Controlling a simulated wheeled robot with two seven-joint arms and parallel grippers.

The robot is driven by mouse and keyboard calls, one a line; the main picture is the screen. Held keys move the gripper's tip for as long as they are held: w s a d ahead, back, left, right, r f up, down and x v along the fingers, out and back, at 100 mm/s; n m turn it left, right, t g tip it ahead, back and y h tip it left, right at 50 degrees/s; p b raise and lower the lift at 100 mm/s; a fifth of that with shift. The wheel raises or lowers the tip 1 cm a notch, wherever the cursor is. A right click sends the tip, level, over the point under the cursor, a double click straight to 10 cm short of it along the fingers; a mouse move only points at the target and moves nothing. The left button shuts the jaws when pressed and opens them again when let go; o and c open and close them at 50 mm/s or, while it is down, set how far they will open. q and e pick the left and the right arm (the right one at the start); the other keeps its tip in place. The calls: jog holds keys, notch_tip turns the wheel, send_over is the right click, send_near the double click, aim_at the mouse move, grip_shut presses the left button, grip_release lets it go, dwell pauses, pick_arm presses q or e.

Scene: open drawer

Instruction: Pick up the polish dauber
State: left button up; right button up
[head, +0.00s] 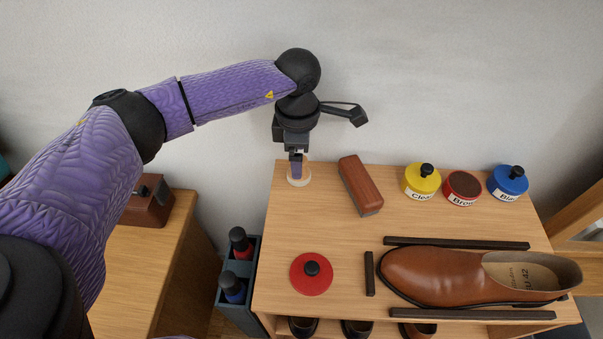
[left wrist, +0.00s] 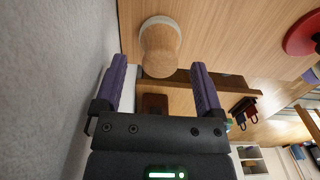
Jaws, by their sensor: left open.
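The polish dauber (head: 299,182), a light wooden handle on a round pale base, stands at the far left corner of the wooden table top (head: 335,235). In the left wrist view the dauber (left wrist: 160,45) lies ahead, roughly centred between the fingertips. My left gripper (head: 296,168) points down at the dauber in the head view and hides most of its handle. In the left wrist view the gripper (left wrist: 158,66) is open with nothing clamped; I cannot tell whether a finger touches the handle. My right gripper is in neither view.
A brown brush block (head: 361,186) lies right of the dauber. A red lid (head: 311,274) lies in front, a brown shoe (head: 470,277) right. The wall is close behind.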

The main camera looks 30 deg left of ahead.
pick_arm(q)
notch_tip(320, 180, down, 3)
jog(key=shift+r, duration=0.4)
jog(key=shift+c, duration=0.8)
grip_shut()
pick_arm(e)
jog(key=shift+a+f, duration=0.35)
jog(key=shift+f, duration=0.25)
pick_arm(q)
jog(key=shift+r, duration=0.1)
